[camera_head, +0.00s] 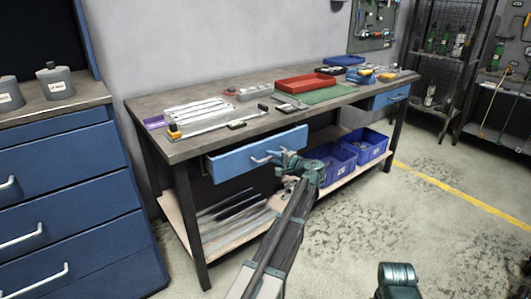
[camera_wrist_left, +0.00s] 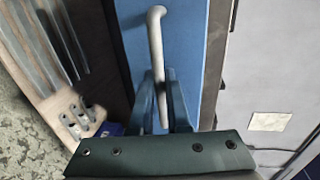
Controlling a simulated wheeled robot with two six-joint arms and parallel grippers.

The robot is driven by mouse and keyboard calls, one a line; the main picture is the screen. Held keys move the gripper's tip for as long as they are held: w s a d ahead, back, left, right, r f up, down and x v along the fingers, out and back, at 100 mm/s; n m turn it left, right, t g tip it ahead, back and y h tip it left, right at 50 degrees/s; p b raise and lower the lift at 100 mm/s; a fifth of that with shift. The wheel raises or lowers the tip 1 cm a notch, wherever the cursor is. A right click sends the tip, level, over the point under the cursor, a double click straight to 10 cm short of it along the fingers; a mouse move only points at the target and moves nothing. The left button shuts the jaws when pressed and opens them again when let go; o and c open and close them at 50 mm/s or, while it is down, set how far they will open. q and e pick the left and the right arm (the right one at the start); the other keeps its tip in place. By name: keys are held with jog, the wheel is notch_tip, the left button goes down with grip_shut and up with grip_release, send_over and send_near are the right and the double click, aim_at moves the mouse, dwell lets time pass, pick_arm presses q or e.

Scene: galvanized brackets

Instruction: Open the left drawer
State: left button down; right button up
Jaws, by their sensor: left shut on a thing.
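The left drawer (camera_head: 232,162) has a blue front under the left part of the workbench top. Its front sits close below the bench edge; I cannot tell exactly how far out it stands. Its pale bar handle (camera_head: 260,159) is on the front, partly hidden by my left gripper (camera_head: 284,160). In the left wrist view the handle (camera_wrist_left: 156,40) runs down between the fingers of my left gripper (camera_wrist_left: 160,85), which is shut on it. The blue drawer front (camera_wrist_left: 192,45) lies just behind the fingers.
The workbench (camera_head: 215,142) carries metal brackets, a red tray (camera_head: 305,83) and a green mat (camera_head: 330,94). Blue bins (camera_head: 338,172) and metal strips stand on its lower shelf. A blue cabinet (camera_head: 65,175) is at the left. Floor (camera_head: 440,230) is open at the right.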

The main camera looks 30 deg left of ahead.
pick_arm(q)
jog(key=f+v, duration=0.2)
jog(key=v, duration=0.9)
jog(key=d+f+v, duration=0.1)
jog(key=f+v, duration=0.1)
jog(key=v, duration=0.8)
jog(key=shift+s+d+f, duration=0.25)
jog(key=shift+s+d, duration=0.05)
jog(key=shift+s, duration=0.1)
jog(key=c, duration=0.9)
grip_release()
